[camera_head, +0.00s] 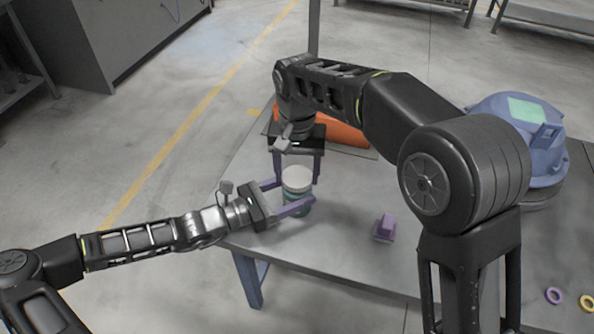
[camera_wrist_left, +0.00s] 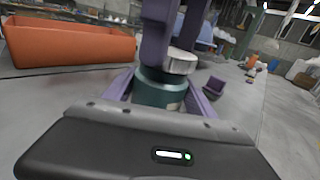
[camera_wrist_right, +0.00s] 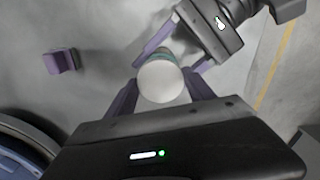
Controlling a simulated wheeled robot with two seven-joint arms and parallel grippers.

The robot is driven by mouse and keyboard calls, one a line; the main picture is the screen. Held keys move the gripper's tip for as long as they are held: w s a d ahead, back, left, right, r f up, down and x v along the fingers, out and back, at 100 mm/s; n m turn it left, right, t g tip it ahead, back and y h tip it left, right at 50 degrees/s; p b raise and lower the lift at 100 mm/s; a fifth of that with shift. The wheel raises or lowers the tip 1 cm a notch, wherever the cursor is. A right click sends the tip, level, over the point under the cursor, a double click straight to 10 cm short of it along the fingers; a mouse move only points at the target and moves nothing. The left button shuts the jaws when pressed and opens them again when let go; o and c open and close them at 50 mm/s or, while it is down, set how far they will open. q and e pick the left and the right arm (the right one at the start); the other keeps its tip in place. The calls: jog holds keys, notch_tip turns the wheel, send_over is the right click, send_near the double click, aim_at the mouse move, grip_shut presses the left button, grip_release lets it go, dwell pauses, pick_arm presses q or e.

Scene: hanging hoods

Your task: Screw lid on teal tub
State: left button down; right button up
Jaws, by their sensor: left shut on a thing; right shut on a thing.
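The teal tub (camera_head: 297,203) stands upright on the grey table near its left edge. It also shows in the left wrist view (camera_wrist_left: 158,90). My left gripper (camera_head: 291,195) is shut on the tub, with a purple finger on each side. The round white lid (camera_head: 297,177) is on top of the tub; it shows from above in the right wrist view (camera_wrist_right: 161,82). My right gripper (camera_head: 298,178) comes from above and is shut on the lid. A right finger partly hides the lid in the left wrist view, so I cannot tell how tightly it sits.
An orange bin (camera_head: 345,134) lies behind my right gripper. A purple block (camera_head: 384,228) stands right of the tub. A large blue hood-like object (camera_head: 515,140) is at the right. A purple ring (camera_head: 553,295) and a yellow ring (camera_head: 587,302) lie front right. The table between is clear.

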jog(key=shift+f, duration=0.55)
dwell(0.4)
